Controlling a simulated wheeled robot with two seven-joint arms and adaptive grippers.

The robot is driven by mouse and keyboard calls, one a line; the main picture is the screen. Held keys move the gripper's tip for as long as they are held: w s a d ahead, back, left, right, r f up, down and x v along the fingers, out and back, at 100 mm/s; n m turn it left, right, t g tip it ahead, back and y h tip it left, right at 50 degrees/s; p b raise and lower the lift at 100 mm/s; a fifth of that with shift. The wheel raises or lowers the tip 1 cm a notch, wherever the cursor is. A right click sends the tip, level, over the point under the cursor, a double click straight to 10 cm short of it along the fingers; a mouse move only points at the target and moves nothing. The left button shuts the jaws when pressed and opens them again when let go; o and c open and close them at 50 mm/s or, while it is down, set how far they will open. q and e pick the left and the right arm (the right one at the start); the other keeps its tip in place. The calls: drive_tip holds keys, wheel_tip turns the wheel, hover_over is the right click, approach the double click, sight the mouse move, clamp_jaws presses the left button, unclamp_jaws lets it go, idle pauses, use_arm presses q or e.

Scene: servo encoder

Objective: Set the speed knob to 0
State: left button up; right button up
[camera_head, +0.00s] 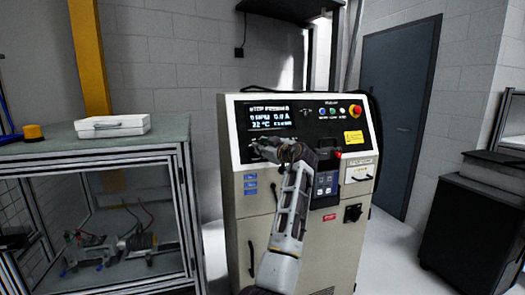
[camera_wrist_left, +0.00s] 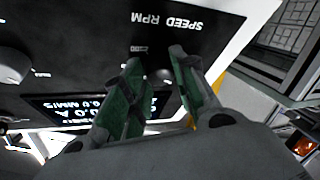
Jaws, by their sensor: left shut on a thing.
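The speed knob (camera_wrist_left: 162,75) is a dark round knob under the "SPEED RPM" lettering in the left wrist view. It sits between the greenish fingertips of my left gripper (camera_wrist_left: 156,62), which is shut on it and hides much of it. A small label shows just beside the knob; its pointer cannot be made out. In the head view my left gripper (camera_head: 266,150) is at the lower left of the black control panel (camera_head: 310,112) and covers the knob. My right gripper is not in view.
The beige cabinet (camera_head: 245,225) carries the panel, with a red button (camera_head: 355,111) at right. Another knob (camera_wrist_left: 12,68) shows at the left in the wrist view. A framed bench (camera_head: 60,150) with a white case (camera_head: 112,126) stands left; a dark cabinet (camera_head: 470,225) stands right.

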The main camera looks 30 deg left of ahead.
use_arm(q)
drive_tip(key=shift+w+r+n+g+b, duration=0.15)
drive_tip(key=shift+n+g+b, duration=0.4)
drive_tip(key=shift+n, duration=0.75)
drive_tip(key=shift+n+g, duration=0.45)
drive_tip(key=shift+n, duration=0.15)
drive_tip(key=shift+r+n+g, duration=0.15)
drive_tip(key=shift+n+g, duration=0.35)
drive_tip(key=shift+n, duration=0.7)
drive_tip(key=shift+w+r+n+g+h+p, duration=0.1)
drive_tip(key=shift+n+g+h+p, duration=0.35)
drive_tip(key=shift+n, duration=0.65)
drive_tip(key=n+h+p, duration=0.1)
drive_tip(key=n+p, duration=0.1)
drive_tip(key=shift+r+n+g, duration=0.15)
drive_tip(key=shift+n+g, duration=0.2)
drive_tip(key=shift+n, duration=0.05)
drive_tip(key=shift+n+h+p, duration=0.35)
drive_tip(key=shift+n+p, duration=0.2)
drive_tip(key=shift+n, duration=0.25)
drive_tip(key=shift+n+g+h+p, duration=0.5)
drive_tip(key=shift+n+p, duration=0.5)
drive_tip(key=shift+n, duration=0.5)
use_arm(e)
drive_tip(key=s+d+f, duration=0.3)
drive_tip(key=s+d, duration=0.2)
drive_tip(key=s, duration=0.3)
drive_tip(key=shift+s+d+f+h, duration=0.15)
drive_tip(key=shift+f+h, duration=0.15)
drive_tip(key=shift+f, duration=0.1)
